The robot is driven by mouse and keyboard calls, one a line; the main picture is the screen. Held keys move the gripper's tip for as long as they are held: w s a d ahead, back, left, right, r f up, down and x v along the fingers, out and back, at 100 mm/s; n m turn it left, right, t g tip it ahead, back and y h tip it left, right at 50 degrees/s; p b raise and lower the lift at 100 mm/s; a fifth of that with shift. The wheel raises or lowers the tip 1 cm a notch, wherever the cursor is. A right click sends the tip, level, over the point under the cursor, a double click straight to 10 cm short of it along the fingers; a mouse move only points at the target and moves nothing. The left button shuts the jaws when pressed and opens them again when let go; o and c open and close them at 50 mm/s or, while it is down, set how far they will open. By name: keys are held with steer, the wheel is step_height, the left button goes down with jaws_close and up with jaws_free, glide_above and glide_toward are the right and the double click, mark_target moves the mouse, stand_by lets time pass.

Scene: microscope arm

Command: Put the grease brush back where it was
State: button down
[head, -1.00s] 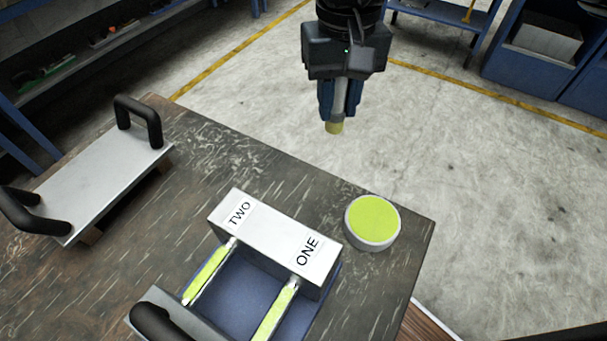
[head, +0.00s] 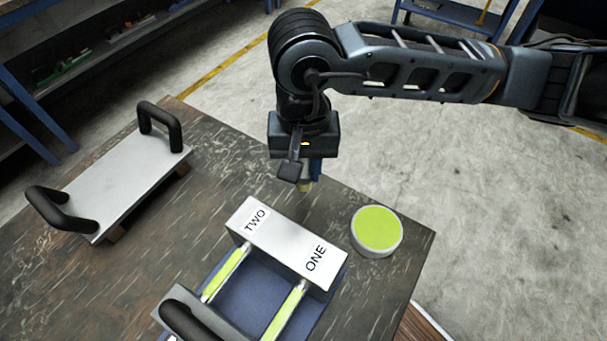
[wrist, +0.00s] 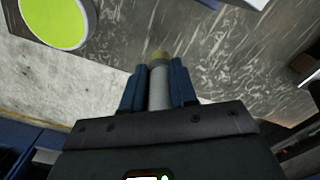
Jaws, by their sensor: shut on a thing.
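My gripper (wrist: 159,88) is shut on the grease brush (wrist: 159,86), a pale grey handle with a yellowish tip pointing away from the wrist. A round tin with a yellow-green top (head: 377,229) stands on the table to the right of the block. It also shows at the upper left of the wrist view (wrist: 54,22).
The white block (head: 290,236) joins a blue tray (head: 262,291) with two yellow-green rods (head: 227,272) and a black handle at the front. A metal plate with two black handles (head: 118,187) lies at the left. The dark table (head: 160,265) is bare between them.

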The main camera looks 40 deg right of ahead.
mark_target(303, 180)
step_height(303, 180, down, 3)
steer(key=shift+a+r+p, duration=0.1)
steer(key=shift+p, duration=0.2)
steer(key=shift+f, duration=0.65)
steer(key=shift+f, duration=0.2)
steer(key=c, duration=0.9)
jaws_free()
steer(key=shift+r, duration=0.1)
steer(key=shift+r, duration=0.15)
step_height(303, 180, up, 12)
steer(key=shift+b, duration=0.8)
